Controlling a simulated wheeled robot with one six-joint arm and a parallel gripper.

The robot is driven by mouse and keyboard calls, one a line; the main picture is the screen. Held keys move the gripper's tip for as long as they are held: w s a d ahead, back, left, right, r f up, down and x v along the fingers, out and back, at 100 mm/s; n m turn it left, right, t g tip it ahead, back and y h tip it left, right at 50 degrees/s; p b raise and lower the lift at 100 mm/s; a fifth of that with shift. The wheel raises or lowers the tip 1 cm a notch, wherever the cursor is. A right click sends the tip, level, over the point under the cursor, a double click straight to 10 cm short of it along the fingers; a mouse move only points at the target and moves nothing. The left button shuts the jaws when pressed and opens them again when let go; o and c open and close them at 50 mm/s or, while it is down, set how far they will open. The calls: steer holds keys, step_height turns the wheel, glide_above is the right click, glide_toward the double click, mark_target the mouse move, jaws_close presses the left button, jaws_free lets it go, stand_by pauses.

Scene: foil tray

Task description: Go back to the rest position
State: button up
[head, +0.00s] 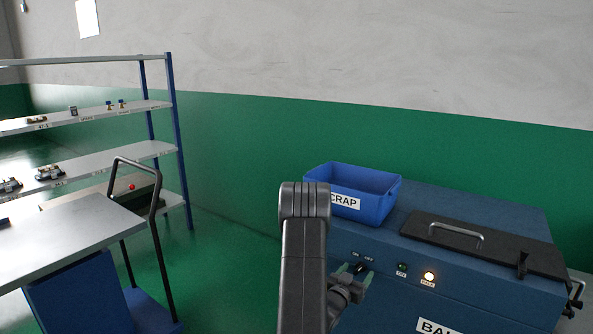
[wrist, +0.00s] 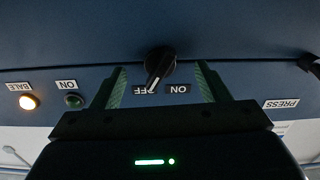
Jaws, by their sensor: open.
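My gripper (head: 355,272) is open and empty in front of the blue machine's front panel in the head view. In the wrist view my gripper (wrist: 161,75) has its two green-padded fingers on either side of a black rotary knob (wrist: 161,62), with space between each finger and the knob. The knob's pointer lies partly over the OFF label, and the ON label is beside it. The wrist view shows the labels upside down. I cannot tell how far the fingertips are from the panel. My arm rises at the picture's middle.
A blue SCRAP bin (head: 383,197) stands on the blue machine (head: 390,316), left of a black lid (head: 500,248) with a handle. The BALE lamp (head: 429,276) glows amber; the green ON lamp (head: 402,268) looks unlit. A cart (head: 70,240) and shelves (head: 110,107) stand left, with green floor between.

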steer(key=shift+s+a+m, duration=0.1)
steer(key=shift+s+m, duration=0.05)
steer(key=shift+m, duration=0.15)
steer(key=b+v, duration=0.1)
steer(key=v, duration=0.4)
steer(key=shift+r, duration=0.15)
